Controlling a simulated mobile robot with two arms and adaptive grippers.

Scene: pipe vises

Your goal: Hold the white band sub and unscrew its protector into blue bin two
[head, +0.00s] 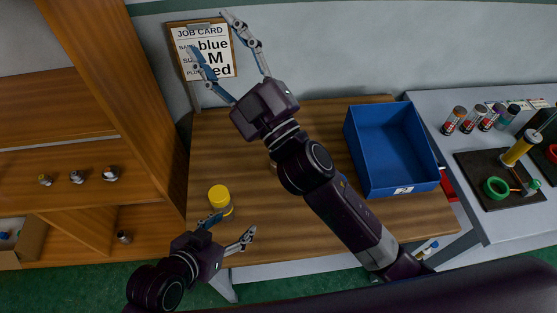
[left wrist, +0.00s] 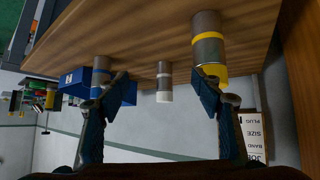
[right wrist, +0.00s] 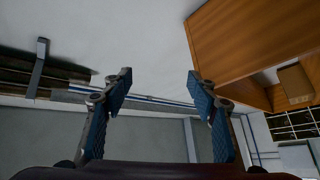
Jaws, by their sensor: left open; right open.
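In the left wrist view, where the table is at the top, a grey sub with a white end (left wrist: 164,82) stands on the table, seen between the fingers of my open left gripper (left wrist: 163,92). A larger grey sub with a yellow band and yellow protector (left wrist: 208,45) is beside the right finger. Its yellow top (head: 219,194) shows in the head view, just beyond my left gripper (head: 232,224). The blue bin (head: 388,148) stands at the table's right; its label is small. My right gripper (head: 209,32) is open and empty, raised toward the wall.
Another grey sub (left wrist: 101,72) stands near the left finger. My right arm crosses over the wooden table (head: 330,117) and hides its middle. A wooden shelf (head: 90,130) is at left. A side bench (head: 420,105) holds several small bottles and a dark board (head: 478,170) with tools.

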